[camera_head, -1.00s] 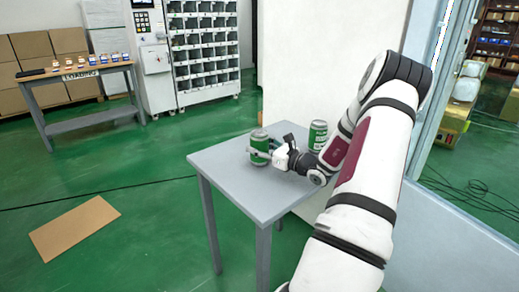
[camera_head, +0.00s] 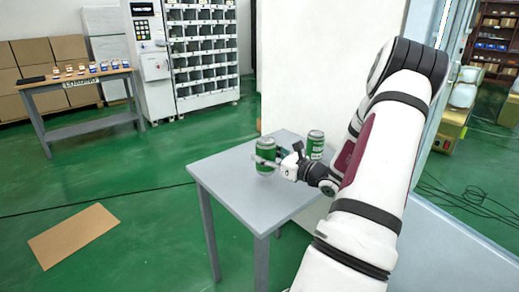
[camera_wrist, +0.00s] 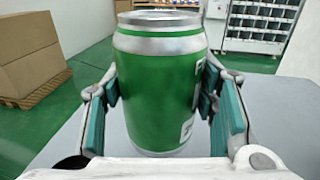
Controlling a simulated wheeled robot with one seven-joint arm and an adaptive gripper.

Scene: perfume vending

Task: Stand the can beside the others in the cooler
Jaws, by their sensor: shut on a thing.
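A green can with a silver top (camera_head: 265,148) is held upright between the fingers of my gripper (camera_head: 270,160), over the grey table. It fills the middle of the wrist view (camera_wrist: 158,95), with a teal-padded finger on each side. I cannot tell whether its base touches the table or hangs just above it. No cooler can be made out.
The small grey table (camera_head: 240,190) is bare in front of the held can. A white wall panel (camera_head: 320,70) rises behind it. Farther back are a bin cabinet (camera_head: 203,50) and a workbench (camera_head: 85,78) with small boxes. A flat cardboard sheet (camera_head: 72,235) lies on the floor.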

